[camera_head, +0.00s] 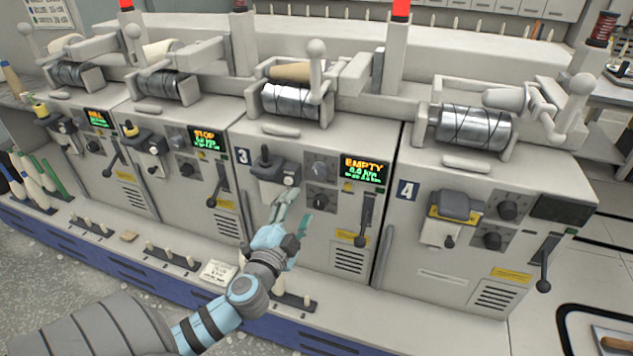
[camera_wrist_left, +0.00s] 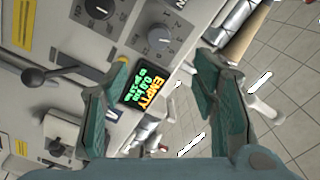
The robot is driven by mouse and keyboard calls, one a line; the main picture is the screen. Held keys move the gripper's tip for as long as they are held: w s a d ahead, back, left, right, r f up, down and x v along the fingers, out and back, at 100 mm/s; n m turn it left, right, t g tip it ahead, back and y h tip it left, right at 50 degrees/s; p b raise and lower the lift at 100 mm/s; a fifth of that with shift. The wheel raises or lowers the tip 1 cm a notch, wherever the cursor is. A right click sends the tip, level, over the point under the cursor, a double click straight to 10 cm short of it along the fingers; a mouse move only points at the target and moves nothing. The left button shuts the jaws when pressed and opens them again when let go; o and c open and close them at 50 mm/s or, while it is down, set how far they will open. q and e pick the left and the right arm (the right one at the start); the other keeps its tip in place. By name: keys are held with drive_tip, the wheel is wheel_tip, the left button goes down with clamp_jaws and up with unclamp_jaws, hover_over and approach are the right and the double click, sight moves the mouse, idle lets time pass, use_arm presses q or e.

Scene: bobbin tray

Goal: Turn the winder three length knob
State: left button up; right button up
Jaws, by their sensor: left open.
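Winder three (camera_head: 240,200) carries a plate marked 3 and a lit display (camera_head: 363,170) reading EMPTY. Left of the display are two dark round knobs, an upper one (camera_head: 319,168) and a lower one (camera_head: 321,198). In the left wrist view the upper knob (camera_wrist_left: 155,38) shows numbers around it, and the lower knob (camera_wrist_left: 103,9) is at the top edge. I cannot read which knob is for length. My left gripper (camera_head: 293,209) is open and empty in front of the panel, below and left of the knobs. Its spread fingers (camera_wrist_left: 160,73) frame the display. My right gripper is not in view.
A black lever (camera_head: 363,222) hangs below the display. A dark bracket (camera_head: 275,170) juts out left of the knobs. Winder four (camera_head: 410,240) stands to the right. A ledge with bobbin pegs (camera_head: 295,300) runs along the front.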

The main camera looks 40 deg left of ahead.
sight(317, 175)
use_arm(q)
drive_tip(key=x, duration=1.3)
drive_tip(key=shift+w+a+f, duration=0.1)
drive_tip(key=shift+w, duration=0.05)
drive_tip(key=c, duration=1.2)
